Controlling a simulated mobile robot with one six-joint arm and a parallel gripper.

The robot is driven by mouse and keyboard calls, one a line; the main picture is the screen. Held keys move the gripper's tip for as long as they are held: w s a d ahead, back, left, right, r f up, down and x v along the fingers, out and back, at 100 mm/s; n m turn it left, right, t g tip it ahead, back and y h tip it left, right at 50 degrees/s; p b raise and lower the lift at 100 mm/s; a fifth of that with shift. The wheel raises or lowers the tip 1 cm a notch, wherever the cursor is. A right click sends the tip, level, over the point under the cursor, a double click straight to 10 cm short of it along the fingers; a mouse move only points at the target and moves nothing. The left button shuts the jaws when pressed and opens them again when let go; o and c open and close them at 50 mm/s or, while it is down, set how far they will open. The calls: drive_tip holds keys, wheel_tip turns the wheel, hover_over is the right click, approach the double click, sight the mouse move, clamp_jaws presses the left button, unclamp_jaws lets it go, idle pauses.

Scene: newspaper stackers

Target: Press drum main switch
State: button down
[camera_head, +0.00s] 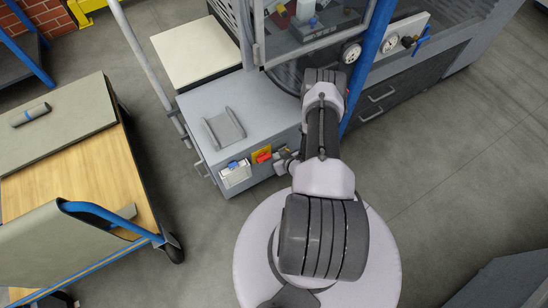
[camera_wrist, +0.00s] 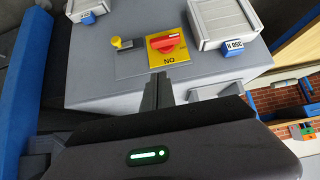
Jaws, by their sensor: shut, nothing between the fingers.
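A red switch (camera_wrist: 166,43) sits on a square yellow plate on the grey cabinet's front, with lettering beside it. I take it to be the drum main switch; it also shows in the head view (camera_head: 263,155). My gripper (camera_wrist: 158,82) is shut and empty, its dark fingertips just short of the plate's edge in the wrist view. In the head view my gripper (camera_head: 285,160) is just right of the switch, partly hidden by my arm. I cannot tell whether the fingertips touch the cabinet.
A small yellow-tipped black part (camera_wrist: 119,43) sits beside the yellow plate. A pale box with a blue tag (camera_head: 236,174) is left of the switch. A grey bracket (camera_head: 224,129) lies on the cabinet top. A wheeled wooden cart (camera_head: 95,180) stands left, with open floor between.

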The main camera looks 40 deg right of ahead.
drive_tip(key=b, duration=0.4)
approach(267, 155)
drive_tip(key=w+d, duration=0.1)
drive_tip(key=w, duration=0.2)
drive_tip(key=f+b, duration=0.1)
drive_tip(key=f, duration=0.1)
drive_tip(key=w+f+b, duration=0.1)
drive_tip(key=f, duration=0.1)
drive_tip(key=shift+d+b, duration=0.1)
drive_tip(key=shift+b, duration=0.2)
